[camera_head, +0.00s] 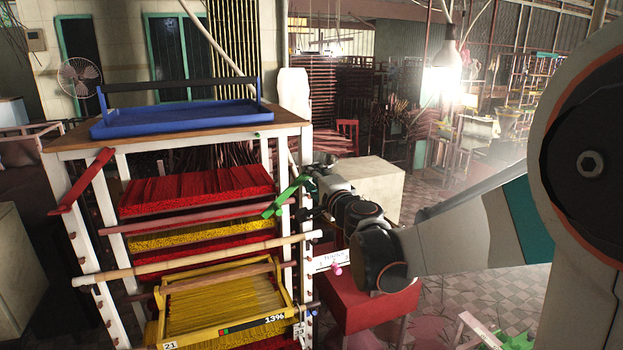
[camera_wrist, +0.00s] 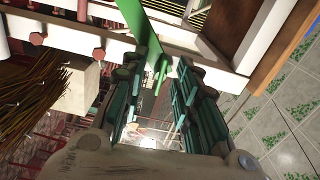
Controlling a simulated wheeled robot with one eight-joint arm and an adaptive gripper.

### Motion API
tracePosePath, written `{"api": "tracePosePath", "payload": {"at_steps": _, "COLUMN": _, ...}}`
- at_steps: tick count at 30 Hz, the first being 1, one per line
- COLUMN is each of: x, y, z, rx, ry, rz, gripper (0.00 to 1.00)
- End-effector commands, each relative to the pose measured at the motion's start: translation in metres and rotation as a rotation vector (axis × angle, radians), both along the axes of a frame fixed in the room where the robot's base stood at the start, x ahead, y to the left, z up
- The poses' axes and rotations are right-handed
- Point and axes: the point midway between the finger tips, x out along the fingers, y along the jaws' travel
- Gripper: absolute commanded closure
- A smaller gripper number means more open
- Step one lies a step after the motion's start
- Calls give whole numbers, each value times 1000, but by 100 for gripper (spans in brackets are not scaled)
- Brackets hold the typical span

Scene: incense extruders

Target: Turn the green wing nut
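The green wing nut (camera_head: 287,196) sits on the right side of the white rack, beside the red incense tray. My gripper (camera_head: 304,190) is right at it, coming in from the right. In the wrist view, the wing nut shows as a long green bar (camera_wrist: 138,30) running down from the top. A narrower green part (camera_wrist: 160,72) lies between the fingertips. My gripper (camera_wrist: 163,68) is open there, with its dark teal fingers apart on either side of that part. I cannot tell whether the left finger touches the wing nut. The arm hides part of the rack's right side.
The white rack (camera_head: 305,150) carries a blue tray (camera_head: 180,118) on top and red and yellow incense layers (camera_head: 195,190) below. A red wing nut (camera_head: 82,180) is on its left side. A red box (camera_head: 365,305) and a pale block (camera_head: 375,180) stand to the right.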

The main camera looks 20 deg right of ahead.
Motion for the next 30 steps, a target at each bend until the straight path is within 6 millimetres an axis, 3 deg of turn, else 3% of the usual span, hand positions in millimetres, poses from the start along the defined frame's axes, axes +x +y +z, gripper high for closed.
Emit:
{"api": "tracePosePath", "payload": {"at_steps": 5, "x": -8, "y": 0, "z": 0, "rx": 0, "ry": 0, "rz": -1, "gripper": 72}}
{"api": "tracePosePath", "payload": {"at_steps": 18, "x": -69, "y": 0, "z": 0, "rx": 0, "ry": 0, "rz": -1, "gripper": 72}}
{"api": "tracePosePath", "payload": {"at_steps": 30, "x": -77, "y": 0, "z": 0, "rx": 0, "ry": 0, "rz": 0, "gripper": 72}}
